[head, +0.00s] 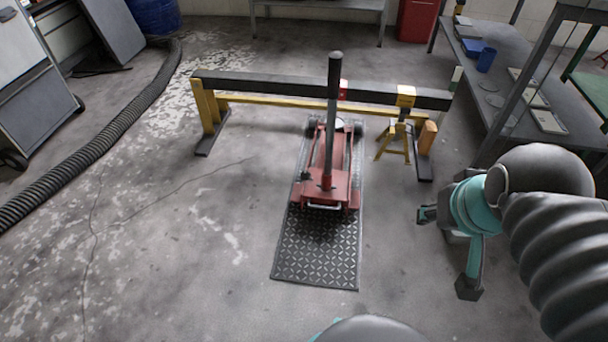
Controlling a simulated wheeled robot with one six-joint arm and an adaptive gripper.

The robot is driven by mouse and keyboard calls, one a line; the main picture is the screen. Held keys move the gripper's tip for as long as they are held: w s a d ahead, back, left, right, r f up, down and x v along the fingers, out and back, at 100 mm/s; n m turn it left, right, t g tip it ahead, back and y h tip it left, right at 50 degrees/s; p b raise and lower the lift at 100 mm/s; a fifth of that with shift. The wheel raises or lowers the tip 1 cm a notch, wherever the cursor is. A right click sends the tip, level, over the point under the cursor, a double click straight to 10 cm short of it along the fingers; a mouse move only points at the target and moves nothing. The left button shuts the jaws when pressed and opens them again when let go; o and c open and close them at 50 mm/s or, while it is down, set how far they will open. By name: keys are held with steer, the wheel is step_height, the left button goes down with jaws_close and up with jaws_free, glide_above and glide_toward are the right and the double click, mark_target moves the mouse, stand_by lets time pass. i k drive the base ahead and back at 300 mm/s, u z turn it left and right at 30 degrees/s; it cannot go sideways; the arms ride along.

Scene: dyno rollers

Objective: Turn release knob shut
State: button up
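A red floor jack (340,184) stands on a dark tread-plate mat (318,255) in the middle of the floor. Its dark handle (334,110) stands upright from the near part of the jack. A small dark part (306,177) sticks out at the jack's left side near the handle's foot; it is too small to tell whether it is the release knob. My gripper (446,252) is at the right, well apart from the jack. Its two fingers are spread and nothing shows between them.
A dark beam (270,86) on yellow stands crosses behind the jack. A yellow jack stand (396,142) is right of it. A workbench (520,110) stands at the right. A black hose (100,145) lies at the left. The floor left and near is clear.

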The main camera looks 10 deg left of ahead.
mark_target(305, 175)
steer(key=z, duration=0.05)
steer(key=k, duration=1.1)
steer(key=u, duration=1.15)
steer(key=i, duration=1.75)
steer(key=z, duration=0.55)
